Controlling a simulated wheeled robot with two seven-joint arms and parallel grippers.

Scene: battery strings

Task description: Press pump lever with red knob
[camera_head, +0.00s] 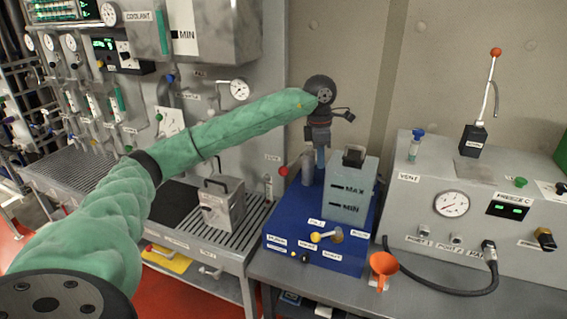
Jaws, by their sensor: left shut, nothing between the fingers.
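The pump lever (490,90) is a thin metal rod with an orange-red knob (495,52) on top. It stands nearly upright, leaning slightly, in a black base (472,141) on the grey machine at the right. My left arm reaches in from the left in a green sleeve. My left gripper (320,160) points down, shut and empty, just behind and left of the grey MAX/MIN tank (347,200). It is well to the left of the lever and lower than the knob. My right gripper is not in view.
The tank stands on a blue box (318,258) with a yellow-handled valve (326,236). An orange funnel (383,268) is on the bench in front. The grey machine (400,212) has a gauge and a black hose (445,290). A grey can (222,203) stands on the left grating.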

